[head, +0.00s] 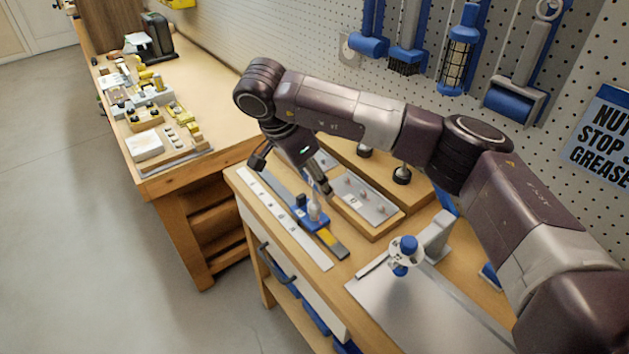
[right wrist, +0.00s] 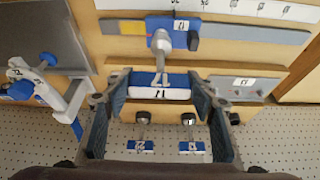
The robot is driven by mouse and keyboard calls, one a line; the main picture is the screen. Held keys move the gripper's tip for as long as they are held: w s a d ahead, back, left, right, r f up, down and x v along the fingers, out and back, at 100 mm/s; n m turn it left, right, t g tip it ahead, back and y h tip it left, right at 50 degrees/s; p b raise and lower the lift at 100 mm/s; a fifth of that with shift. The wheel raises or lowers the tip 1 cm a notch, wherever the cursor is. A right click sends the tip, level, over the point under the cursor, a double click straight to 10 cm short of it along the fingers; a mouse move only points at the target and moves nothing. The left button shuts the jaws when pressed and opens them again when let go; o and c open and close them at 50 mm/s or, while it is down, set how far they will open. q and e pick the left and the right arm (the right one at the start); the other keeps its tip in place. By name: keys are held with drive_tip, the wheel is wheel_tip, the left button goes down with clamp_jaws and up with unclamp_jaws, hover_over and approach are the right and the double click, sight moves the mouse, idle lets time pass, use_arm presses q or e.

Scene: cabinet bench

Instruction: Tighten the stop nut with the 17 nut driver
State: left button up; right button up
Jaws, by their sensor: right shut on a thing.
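My right gripper (head: 320,187) is above the rail at the bench's front. In the right wrist view, its fingers (right wrist: 160,100) are shut on the blue nut driver (right wrist: 160,79), whose white label seems to read 17. The driver's grey shaft and socket (head: 314,211) point down at the blue stop (head: 318,225). The stop sits on a grey rail (right wrist: 235,33) and has a dark knob (right wrist: 193,41). The stop nut is hidden by the socket; I cannot tell whether they touch. My left gripper is not in view.
Behind the rail is a tray (head: 378,232) with several small pieces. Two other drivers (right wrist: 143,119) (right wrist: 188,121) stand behind it. A white ruler (head: 275,208) runs along the front.

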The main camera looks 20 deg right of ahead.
drive_tip(key=shift+r+p, duration=0.5)
drive_tip(key=shift+r, duration=0.6)
drive_tip(key=shift+d, duration=0.1)
